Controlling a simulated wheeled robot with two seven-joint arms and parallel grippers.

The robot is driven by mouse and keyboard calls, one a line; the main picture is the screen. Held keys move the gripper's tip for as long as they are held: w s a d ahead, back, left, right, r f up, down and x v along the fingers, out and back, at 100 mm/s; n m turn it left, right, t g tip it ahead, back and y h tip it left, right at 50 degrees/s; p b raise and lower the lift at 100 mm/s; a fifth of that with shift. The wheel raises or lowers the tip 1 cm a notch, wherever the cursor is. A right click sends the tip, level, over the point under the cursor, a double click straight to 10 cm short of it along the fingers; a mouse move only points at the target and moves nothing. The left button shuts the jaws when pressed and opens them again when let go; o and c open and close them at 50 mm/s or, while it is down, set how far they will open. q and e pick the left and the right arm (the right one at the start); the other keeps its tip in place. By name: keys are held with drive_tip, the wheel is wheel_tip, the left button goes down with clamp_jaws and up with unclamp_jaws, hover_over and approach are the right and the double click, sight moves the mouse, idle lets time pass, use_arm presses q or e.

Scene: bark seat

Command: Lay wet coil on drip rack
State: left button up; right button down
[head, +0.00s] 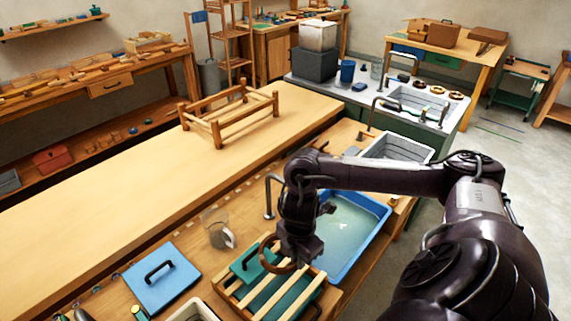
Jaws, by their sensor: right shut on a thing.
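A brown ring-shaped coil (263,249) is held in my right gripper (288,261), which is shut on it. The slatted wooden drip rack (273,294) stands on the near bench, with green showing between and beside its slats. The gripper and coil are over the rack's upper end. I cannot tell whether the coil touches the slats. My arm and gripper hide part of the coil and the rack's far right corner. My left gripper is not in view.
A blue basin of water (378,214) lies right of the rack. A blue lid with a black handle (161,279) and a clear jug (218,231) are to the left. A dark tap (270,196) rises behind. A wooden frame (231,117) stands on the mostly clear long bench.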

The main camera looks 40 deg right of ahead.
wheel_tip(320, 180, down, 18)
drive_tip(key=b, duration=0.2)
drive_tip(key=shift+r, duration=0.2)
drive_tip(key=shift+f, duration=0.15)
drive_tip(key=c, duration=1.5)
unclamp_jaws()
